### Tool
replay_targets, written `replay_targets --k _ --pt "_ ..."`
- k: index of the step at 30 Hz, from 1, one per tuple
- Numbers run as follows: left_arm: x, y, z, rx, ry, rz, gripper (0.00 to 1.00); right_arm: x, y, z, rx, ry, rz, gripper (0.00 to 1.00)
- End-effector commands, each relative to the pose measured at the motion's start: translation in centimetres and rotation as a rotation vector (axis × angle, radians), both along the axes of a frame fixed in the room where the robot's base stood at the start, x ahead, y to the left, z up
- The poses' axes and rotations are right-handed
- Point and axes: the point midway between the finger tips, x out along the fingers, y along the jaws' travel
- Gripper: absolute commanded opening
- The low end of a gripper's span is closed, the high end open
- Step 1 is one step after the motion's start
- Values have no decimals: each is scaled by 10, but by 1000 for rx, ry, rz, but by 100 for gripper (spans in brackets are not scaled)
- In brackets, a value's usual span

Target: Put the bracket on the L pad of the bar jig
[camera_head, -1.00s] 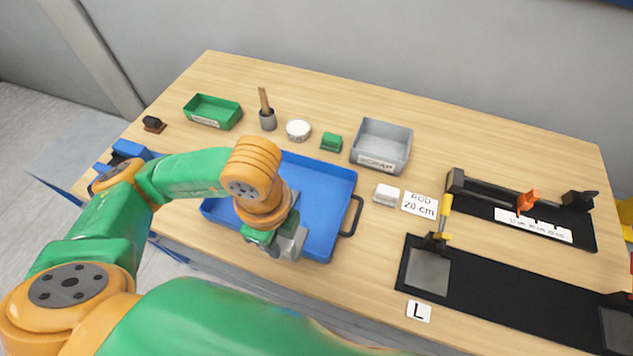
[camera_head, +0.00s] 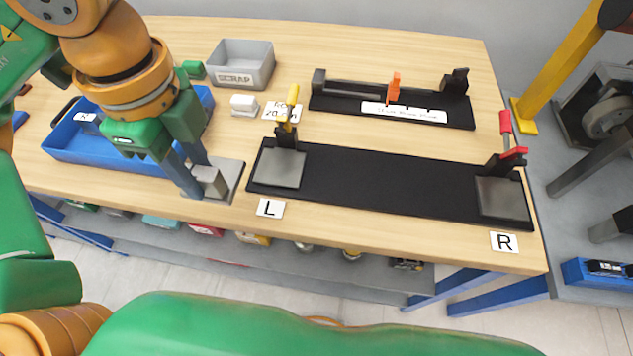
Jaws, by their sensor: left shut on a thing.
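My left gripper (camera_head: 200,178) points down and is shut on the grey bracket (camera_head: 228,176), a flat plate with a raised block. The bracket is left of the bar jig (camera_head: 380,182), over the wooden table near its front edge; I cannot tell whether it touches the table. The grey L pad (camera_head: 281,169) is at the jig's left end, bare, with a yellow-handled clamp (camera_head: 289,125) standing at its back. An L label (camera_head: 270,208) lies in front of it. The bracket is a short way left of the pad. My right gripper is not in view.
The R pad (camera_head: 502,197), with a red-handled clamp (camera_head: 507,140), is at the jig's right end. A blue tray (camera_head: 62,148) is behind my left arm. A scrap bin (camera_head: 243,65), white block (camera_head: 244,105) and rod-stop fixture (camera_head: 395,102) stand farther back.

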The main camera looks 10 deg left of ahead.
Motion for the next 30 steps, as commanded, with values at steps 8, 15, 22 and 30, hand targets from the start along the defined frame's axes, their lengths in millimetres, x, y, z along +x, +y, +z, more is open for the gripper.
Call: replay_targets --k 8,15,22,30 --pt "66 -37 -30 -2 12 0 0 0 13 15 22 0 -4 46" --pt "107 -56 -77 3 6 0 0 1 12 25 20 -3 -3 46" --pt "122 -63 -100 3 5 1 0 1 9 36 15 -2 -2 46" --pt "122 -62 -128 1 -1 0 0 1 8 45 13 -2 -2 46"
